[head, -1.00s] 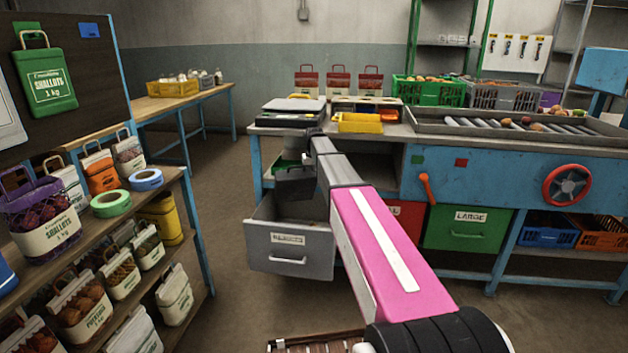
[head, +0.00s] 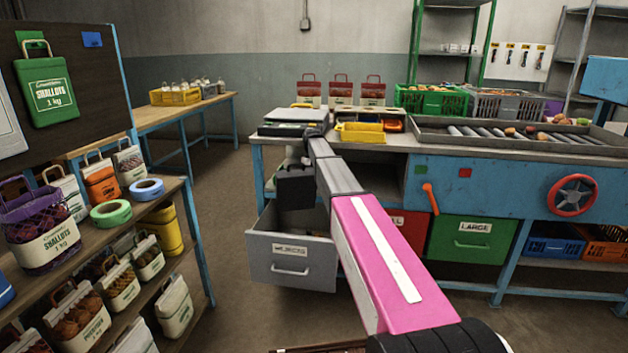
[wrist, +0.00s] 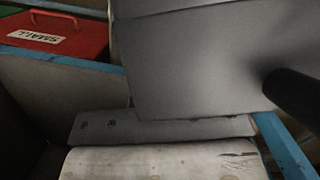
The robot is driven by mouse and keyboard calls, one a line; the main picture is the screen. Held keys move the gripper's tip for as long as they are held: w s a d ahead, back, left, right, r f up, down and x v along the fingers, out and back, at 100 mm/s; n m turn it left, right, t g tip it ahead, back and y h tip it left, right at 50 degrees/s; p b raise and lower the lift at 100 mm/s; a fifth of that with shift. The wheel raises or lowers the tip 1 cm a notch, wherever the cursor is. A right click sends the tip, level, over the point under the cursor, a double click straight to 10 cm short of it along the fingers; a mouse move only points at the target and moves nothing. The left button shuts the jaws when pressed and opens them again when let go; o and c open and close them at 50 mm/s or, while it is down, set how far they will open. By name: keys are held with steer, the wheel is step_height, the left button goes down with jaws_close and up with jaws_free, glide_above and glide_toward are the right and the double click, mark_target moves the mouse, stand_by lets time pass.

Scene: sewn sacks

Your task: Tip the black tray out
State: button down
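My gripper (head: 297,187), a dark shape at the end of my arm, hangs over the open grey drawer (head: 291,268) under the bench. Its fingertips are not clear in the head view. In the wrist view a large flat dark grey panel (wrist: 190,70) fills the upper middle, close to the camera. A dark blurred rounded part overlaps its right edge. The panel may be the black tray, but I cannot tell for certain, nor whether my gripper is closed on it. No tray contents show. The inside of the drawer is mostly hidden.
The bench holds a scale (head: 292,117), yellow trays (head: 362,132) and a roller tray (head: 440,128). A green drawer (head: 472,234) is to the right. A red SMALL bin (wrist: 60,34) shows in the wrist view. A shelf of sacks (head: 120,215) stands at left, with floor between.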

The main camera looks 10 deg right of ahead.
steer(key=shift+s, duration=0.1)
steer(key=shift+s+r+t, duration=0.2)
steer(key=shift+r+t, duration=0.2)
steer(key=shift+t, duration=0.6)
step_height(320, 180, up, 2)
steer(key=t, duration=0.4)
steer(key=shift+t+y, duration=0.3)
steer(key=shift+t, duration=0.1)
steer(key=t, duration=0.1)
steer(key=r+t, duration=0.1)
steer(key=t, duration=0.2)
steer(key=shift+w+r+t, duration=0.1)
steer(key=shift+r+t, duration=0.2)
steer(key=shift+r, duration=0.05)
steer(key=shift+w+r+t, duration=0.1)
steer(key=shift+r+t, duration=0.3)
steer(key=shift+t, duration=0.45)
steer(key=shift+w+r+t, duration=0.1)
steer(key=shift+r+t, duration=0.25)
steer(key=shift+t, duration=0.5)
